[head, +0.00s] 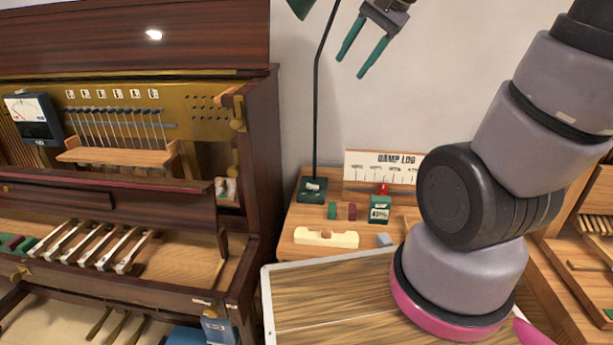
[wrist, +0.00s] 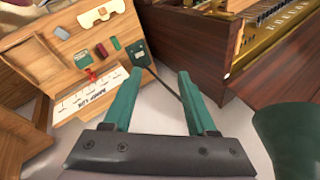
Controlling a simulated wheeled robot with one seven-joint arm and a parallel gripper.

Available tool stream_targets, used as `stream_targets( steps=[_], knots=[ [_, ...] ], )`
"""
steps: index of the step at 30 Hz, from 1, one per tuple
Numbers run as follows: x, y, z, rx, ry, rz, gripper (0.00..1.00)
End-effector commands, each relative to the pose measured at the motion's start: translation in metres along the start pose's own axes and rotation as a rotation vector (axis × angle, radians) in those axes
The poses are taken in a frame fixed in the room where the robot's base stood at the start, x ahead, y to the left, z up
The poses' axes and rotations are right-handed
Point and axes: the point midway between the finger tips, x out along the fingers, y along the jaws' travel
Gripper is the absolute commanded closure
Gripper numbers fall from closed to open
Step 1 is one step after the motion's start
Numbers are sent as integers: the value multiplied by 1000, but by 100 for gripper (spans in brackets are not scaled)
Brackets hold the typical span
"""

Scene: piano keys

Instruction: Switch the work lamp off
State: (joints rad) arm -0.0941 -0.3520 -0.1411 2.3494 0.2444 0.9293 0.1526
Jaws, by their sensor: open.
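The work lamp stands on the wooden side table, with a dark green base (head: 312,190), a thin black pole (head: 317,110) and a green shade (head: 300,7) cut off by the top edge of the head view. A small light-coloured part on the base may be its switch. In the wrist view the base (wrist: 138,52) lies beyond my fingertips and the shade (wrist: 290,135) is at the lower right. Whether the lamp is lit is unclear. My gripper (head: 350,67) is open and empty, right of the pole and well above the base; its green fingers also show in the wrist view (wrist: 160,72).
An opened piano (head: 258,150) stands left of the side table (head: 290,245). A log board (head: 380,160), a red item (head: 382,189), a green box (head: 380,210), small blocks and a cream wooden piece (head: 326,238) crowd the tabletop. The air around my gripper is free, apart from the pole.

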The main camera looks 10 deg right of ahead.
Motion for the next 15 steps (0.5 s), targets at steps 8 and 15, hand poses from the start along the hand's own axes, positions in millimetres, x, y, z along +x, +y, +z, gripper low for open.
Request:
stream_targets(
  steps=[8,15],
  knots=[
    [100,-21,-56,422,-148,57,43],
    [202,-12,-99,761,-178,145,43]
  ],
)
